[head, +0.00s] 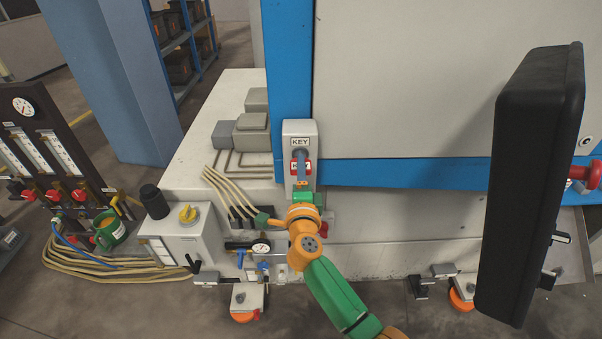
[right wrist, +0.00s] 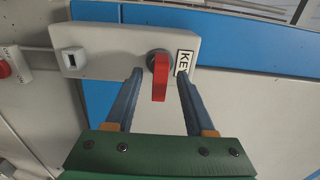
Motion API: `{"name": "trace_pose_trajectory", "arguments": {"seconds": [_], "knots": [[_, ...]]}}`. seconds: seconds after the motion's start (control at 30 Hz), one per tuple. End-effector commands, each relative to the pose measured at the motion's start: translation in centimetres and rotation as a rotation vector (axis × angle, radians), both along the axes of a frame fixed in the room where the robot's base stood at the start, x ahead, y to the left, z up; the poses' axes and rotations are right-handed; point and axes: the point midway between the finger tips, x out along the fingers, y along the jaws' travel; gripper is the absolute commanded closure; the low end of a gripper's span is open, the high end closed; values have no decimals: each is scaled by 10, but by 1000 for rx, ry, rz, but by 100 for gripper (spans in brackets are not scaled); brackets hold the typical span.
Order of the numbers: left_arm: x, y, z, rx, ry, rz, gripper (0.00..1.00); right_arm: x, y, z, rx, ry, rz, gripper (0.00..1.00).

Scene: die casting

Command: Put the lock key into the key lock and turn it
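A red key-like piece (right wrist: 160,80) sticks out from a dark round fitting on a pale grey box (right wrist: 110,45). A label, partly hidden and reading "KE", is beside it. A small white square fitting with a dark slot (right wrist: 73,61) is on the same box. In the head view the box (head: 300,129) carries a KEY label, and red shows behind my fingers. My right gripper (right wrist: 160,72) is open, one finger on each side of the red piece, with gaps visible. It also shows at the box in the head view (head: 301,160). My left gripper is not in view.
The box is on the blue machine frame (head: 289,60). A black panel (head: 530,180) stands out at right. Grey blocks (head: 252,130) and pipes are left of the box.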

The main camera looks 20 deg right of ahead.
Motion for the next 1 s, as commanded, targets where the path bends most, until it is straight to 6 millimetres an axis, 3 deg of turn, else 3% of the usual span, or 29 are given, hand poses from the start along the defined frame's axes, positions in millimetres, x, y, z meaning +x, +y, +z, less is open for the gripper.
{"name": "trace_pose_trajectory", "arguments": {"seconds": [0.27,0.5,0.63,1.0], "knots": [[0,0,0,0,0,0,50,-3,1,0,0,1,0,46],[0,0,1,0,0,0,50,-49,14,-1,4,2,0,46],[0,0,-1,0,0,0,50,-65,19,-1,1,1,1,46],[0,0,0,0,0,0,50,-68,20,0,0,0,0,46]]}}
